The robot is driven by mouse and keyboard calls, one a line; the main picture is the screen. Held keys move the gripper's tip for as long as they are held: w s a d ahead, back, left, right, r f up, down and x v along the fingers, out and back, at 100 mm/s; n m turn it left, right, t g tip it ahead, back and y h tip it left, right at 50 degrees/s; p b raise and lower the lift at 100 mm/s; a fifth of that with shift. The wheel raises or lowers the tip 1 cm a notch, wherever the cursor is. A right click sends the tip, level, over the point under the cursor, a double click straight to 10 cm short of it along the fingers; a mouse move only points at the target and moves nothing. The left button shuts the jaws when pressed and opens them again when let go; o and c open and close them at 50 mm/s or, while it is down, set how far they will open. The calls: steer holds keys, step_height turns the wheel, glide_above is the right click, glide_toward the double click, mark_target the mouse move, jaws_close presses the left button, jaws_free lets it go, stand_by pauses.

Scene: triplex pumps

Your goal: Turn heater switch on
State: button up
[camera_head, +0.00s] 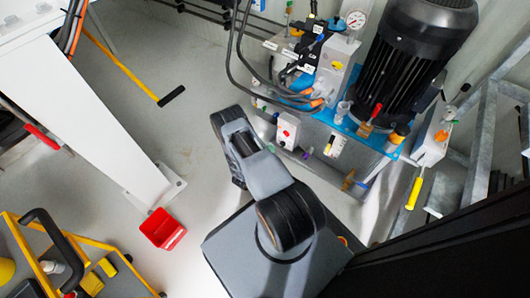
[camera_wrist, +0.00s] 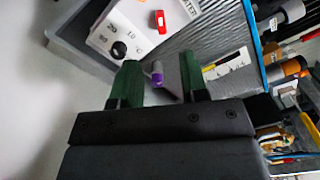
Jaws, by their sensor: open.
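A white control box (camera_head: 287,130) with a red part on its face is mounted at the front of the pump unit. In the wrist view the white box (camera_wrist: 135,28) is at the top, with a red switch (camera_wrist: 160,20) and a round black knob (camera_wrist: 119,49). I cannot tell which of these is the heater switch. My gripper (camera_wrist: 159,63) shows two green fingers, apart, with nothing held between them. The box appears beyond the fingertips, up and to the left, not touching them. In the head view the fingers are hidden by my arm.
A purple-tipped grey part (camera_wrist: 157,76) shows between the fingers. The black motor (camera_head: 415,50), gauge (camera_head: 356,19) and hoses crowd the unit. A yellow-handled tool (camera_head: 413,192) hangs right. A red bin (camera_head: 163,230) stands on open floor at left.

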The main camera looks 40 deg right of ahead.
steer(key=shift+v, duration=1.2)
